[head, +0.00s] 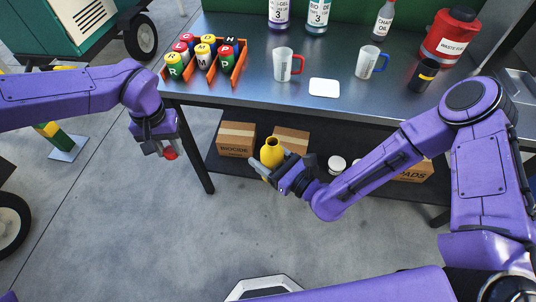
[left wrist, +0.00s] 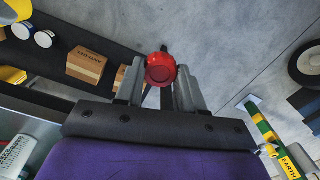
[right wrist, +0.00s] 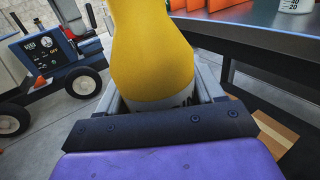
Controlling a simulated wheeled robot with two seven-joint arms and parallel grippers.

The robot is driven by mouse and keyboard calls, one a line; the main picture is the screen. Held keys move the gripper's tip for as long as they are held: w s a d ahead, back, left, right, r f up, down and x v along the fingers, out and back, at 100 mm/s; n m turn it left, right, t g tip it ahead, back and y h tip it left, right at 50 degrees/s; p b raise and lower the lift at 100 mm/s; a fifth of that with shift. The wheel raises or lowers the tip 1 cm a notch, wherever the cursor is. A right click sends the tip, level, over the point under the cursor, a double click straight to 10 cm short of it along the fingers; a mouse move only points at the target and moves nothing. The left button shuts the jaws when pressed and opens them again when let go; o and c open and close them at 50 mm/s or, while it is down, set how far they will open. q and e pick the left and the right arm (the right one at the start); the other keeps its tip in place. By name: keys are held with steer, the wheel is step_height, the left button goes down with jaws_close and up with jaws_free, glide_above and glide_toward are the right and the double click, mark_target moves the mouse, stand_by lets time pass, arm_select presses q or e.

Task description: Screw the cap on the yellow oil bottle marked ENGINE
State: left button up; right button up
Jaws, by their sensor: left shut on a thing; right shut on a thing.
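The yellow oil bottle (head: 271,152) is held in my right gripper (head: 262,170), in front of the workbench. It fills the middle of the right wrist view (right wrist: 152,55), where its top runs out of the frame and its label is mostly hidden. A red cap (left wrist: 160,69) is held between the fingers of my left gripper (left wrist: 160,84). In the head view the cap (head: 170,154) shows below my left gripper (head: 163,150). The cap and the bottle are well apart, with the bottle to the right. The bottle's mouth points up in the head view.
The workbench (head: 240,98) holds an orange rack (head: 238,68) of small bottles, two mugs, a white pad (head: 324,88) and a red waste fuel can (head: 450,37). Boxes (head: 236,139) stand on its lower shelf. The floor in front is clear.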

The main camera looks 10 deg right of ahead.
arm_select(q)
steer(key=s+d+r+n, duration=0.1)
steer(key=d+r, duration=0.3)
steer(key=d, duration=0.4)
steer(key=s+d+r+n, duration=0.1)
steer(key=d+r, duration=0.3)
steer(key=d, duration=0.4)
steer(key=s+d+r+n, duration=0.1)
steer(key=d+r, duration=0.3)
steer(key=d, duration=0.5)
steer(key=shift+s+r+n, duration=0.15)
steer(key=shift+r+n, duration=0.1)
steer(key=shift+n, duration=0.65)
steer(key=shift+d+f, duration=0.1)
steer(key=shift+d, duration=0.05)
steer(key=shift+f, duration=1.9)
steer(key=shift+s+f, duration=0.1)
steer(key=shift+f, duration=0.8)
steer(key=shift+f, duration=0.55)
